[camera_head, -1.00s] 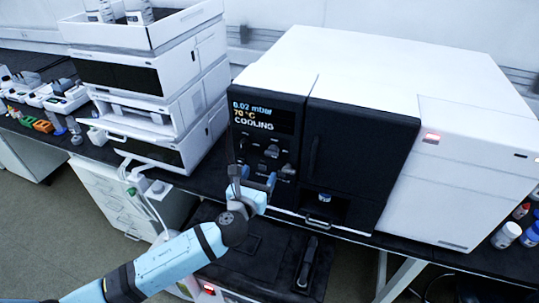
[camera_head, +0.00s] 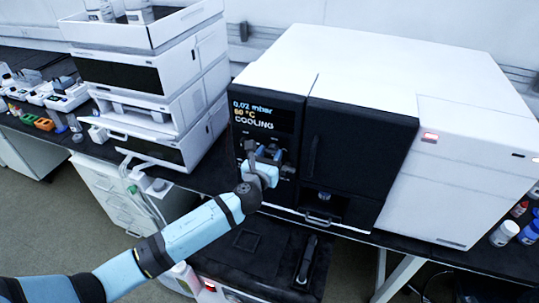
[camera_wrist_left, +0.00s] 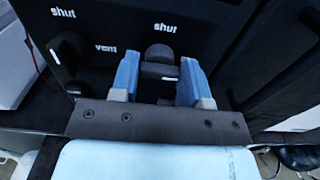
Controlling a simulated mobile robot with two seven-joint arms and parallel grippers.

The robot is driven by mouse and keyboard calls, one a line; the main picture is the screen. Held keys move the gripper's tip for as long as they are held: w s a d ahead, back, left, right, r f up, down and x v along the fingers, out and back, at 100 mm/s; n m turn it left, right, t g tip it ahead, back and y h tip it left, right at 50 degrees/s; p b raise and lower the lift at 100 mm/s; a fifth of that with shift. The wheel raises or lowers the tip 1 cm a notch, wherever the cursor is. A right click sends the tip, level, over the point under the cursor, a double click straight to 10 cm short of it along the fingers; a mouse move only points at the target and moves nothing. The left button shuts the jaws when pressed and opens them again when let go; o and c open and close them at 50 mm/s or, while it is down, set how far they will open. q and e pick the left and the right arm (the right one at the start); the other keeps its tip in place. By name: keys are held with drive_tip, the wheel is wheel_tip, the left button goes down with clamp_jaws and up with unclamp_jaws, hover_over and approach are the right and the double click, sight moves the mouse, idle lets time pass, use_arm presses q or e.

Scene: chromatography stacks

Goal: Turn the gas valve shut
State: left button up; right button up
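The black front panel (camera_head: 266,94) of the instrument carries dark knobs below a display reading 0.02 mbar, 60 °C, COOLING. My left gripper (camera_head: 266,155) is up at these knobs and hides part of them. In the left wrist view its two blue fingers stand open, one on each side of a round dark knob (camera_wrist_left: 160,53) with a white mark and the word "shut" above it. I cannot tell whether the fingers touch it. A second knob (camera_wrist_left: 68,48) stands to the left, between "shut" and "vent". No label naming gas is readable. My right gripper is not in view.
A stack of white modules (camera_head: 118,75) stands left of the instrument. A black door (camera_head: 358,145) with a recess and handle below it is right of the panel. A white housing (camera_head: 455,170) and several bottles (camera_head: 504,234) are further right.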

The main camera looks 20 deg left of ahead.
use_arm(q)
drive_tip(key=shift+c, duration=1.1)
